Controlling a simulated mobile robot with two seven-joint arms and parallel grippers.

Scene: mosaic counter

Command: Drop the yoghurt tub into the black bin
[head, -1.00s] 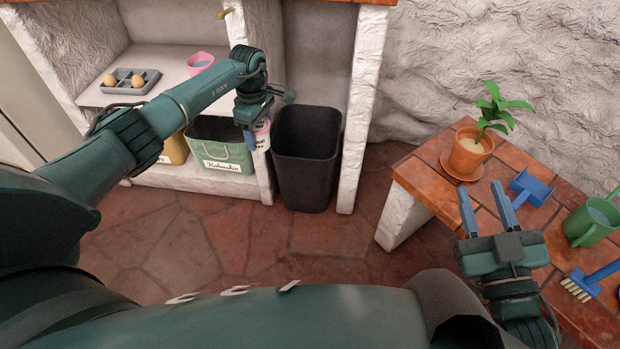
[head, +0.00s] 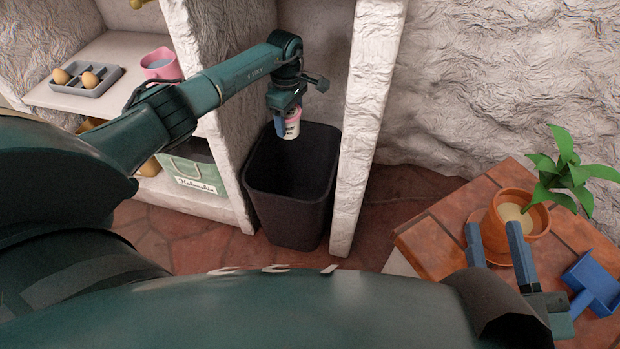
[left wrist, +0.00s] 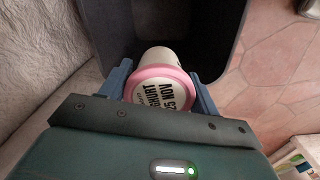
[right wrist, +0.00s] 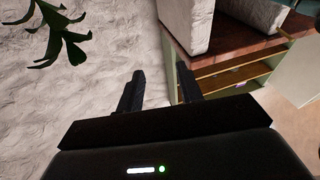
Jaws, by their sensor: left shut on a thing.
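The yoghurt tub (head: 292,124), white with a pink rim, is held in my left gripper (head: 285,122). In the left wrist view the tub (left wrist: 160,88) sits between the two blue fingers of my left gripper (left wrist: 164,90), its printed lid toward the camera. The black bin (head: 290,205) stands on the floor in the counter's bay. The tub is over the back part of the bin's opening; the bin (left wrist: 215,30) lies beyond the tub in the left wrist view. My right gripper (head: 495,245) is open and empty by the plant pot; its fingers also show in the right wrist view (right wrist: 160,92).
A white stone post (head: 368,130) stands right of the bin, and another wall stands left of it. A green box (head: 195,180), a pink pot (head: 160,65) and an egg tray (head: 88,80) are at left. A potted plant (head: 515,220) and blue dustpan (head: 597,285) are on the tiled table.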

